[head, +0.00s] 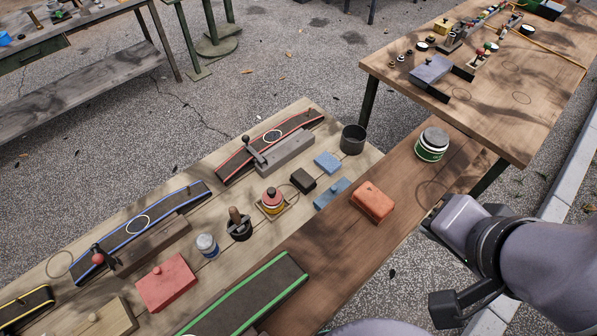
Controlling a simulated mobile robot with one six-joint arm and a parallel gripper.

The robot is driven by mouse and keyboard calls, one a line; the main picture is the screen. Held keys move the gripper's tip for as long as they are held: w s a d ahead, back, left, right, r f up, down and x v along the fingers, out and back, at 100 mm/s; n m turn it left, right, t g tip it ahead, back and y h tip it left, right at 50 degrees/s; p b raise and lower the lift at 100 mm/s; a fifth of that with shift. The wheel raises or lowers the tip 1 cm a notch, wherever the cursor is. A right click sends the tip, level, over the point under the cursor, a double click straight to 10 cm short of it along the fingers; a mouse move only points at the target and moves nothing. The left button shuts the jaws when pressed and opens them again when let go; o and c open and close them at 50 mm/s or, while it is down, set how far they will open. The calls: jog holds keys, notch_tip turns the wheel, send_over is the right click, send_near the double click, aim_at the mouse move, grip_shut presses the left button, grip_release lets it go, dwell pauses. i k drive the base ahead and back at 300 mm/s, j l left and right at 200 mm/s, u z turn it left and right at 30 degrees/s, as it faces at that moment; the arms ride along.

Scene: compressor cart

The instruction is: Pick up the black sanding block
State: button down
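The black sanding block (303,180) is a small dark block lying on the pale wooden table top (343,174). It sits left of the blue blocks (328,162) and right of a red-topped round item (272,201). My gripper (432,222) is at the right, over the edge of the brown plank, well apart from the black block. Its fingers are mostly hidden by its own housing, so I cannot tell whether it is open or shut. Nothing covers the black block in the head view.
An orange block (372,202) and a green-and-white jar (432,144) stand on the brown plank. A dark cup (353,139) stands behind the black block. Belt-like strips (270,145) and a red block (166,283) lie to the left. Another table (480,108) stands at back right.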

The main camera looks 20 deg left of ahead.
aim_at(300, 178)
jog(key=i+l+u, duration=0.15)
jog(key=u, duration=0.3)
jog(key=i+l+u, duration=0.15)
jog(key=u, duration=0.3)
jog(key=i+l+u, duration=0.1)
jog(key=l+u, duration=0.35)
jog(key=j, duration=0.1)
